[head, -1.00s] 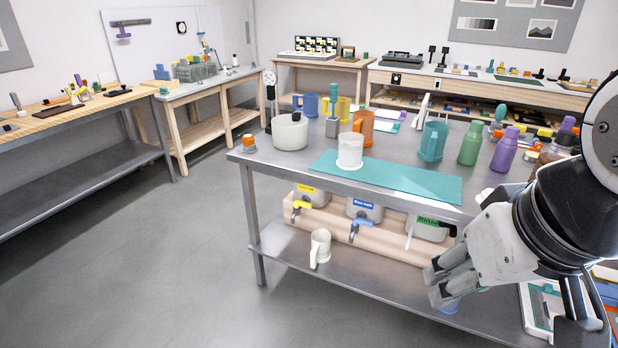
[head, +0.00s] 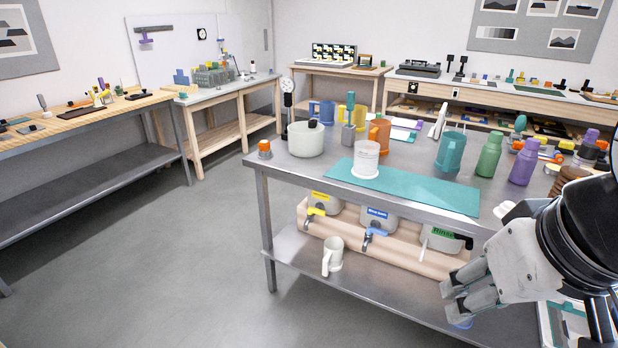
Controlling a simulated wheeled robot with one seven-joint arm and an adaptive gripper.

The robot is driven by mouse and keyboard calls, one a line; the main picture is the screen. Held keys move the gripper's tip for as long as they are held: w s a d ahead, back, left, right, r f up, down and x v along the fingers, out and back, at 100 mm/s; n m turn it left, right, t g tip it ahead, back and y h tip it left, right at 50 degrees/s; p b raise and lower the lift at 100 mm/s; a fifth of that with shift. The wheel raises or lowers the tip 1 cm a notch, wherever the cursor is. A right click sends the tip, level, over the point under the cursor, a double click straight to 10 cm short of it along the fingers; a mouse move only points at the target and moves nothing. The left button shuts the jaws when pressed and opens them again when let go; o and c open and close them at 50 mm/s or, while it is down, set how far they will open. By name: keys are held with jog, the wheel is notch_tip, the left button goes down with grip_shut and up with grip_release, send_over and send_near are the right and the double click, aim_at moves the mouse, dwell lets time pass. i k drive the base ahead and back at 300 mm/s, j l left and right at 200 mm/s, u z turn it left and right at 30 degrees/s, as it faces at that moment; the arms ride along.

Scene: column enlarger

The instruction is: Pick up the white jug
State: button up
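A white jug (head: 366,160) stands upright on the teal mat on the steel table. A second, off-white jug (head: 333,257) with its handle to the left stands on the table's lower shelf, near the front edge. My gripper (head: 452,298) is at the lower right, in front of the table, pointing left. It is well to the right of both jugs and touches neither. Its fingers look close together and partly overlap, so the gap between them is unclear. I see nothing held between them.
The steel table (head: 262,180) also carries a pale pot (head: 306,142), an orange jug (head: 379,133), a teal jug (head: 449,153) and bottles. Tanks with taps stand in a pinkish trough (head: 385,248) behind the off-white jug. The grey floor (head: 150,270) at left is clear.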

aim_at(333, 247)
jog(key=i+j+z, duration=0.15)
jog(key=j, duration=0.35)
jog(key=j+z, duration=0.1)
jog(key=j, duration=0.4)
jog(key=i+j+z, duration=0.15)
jog(key=j, duration=0.4)
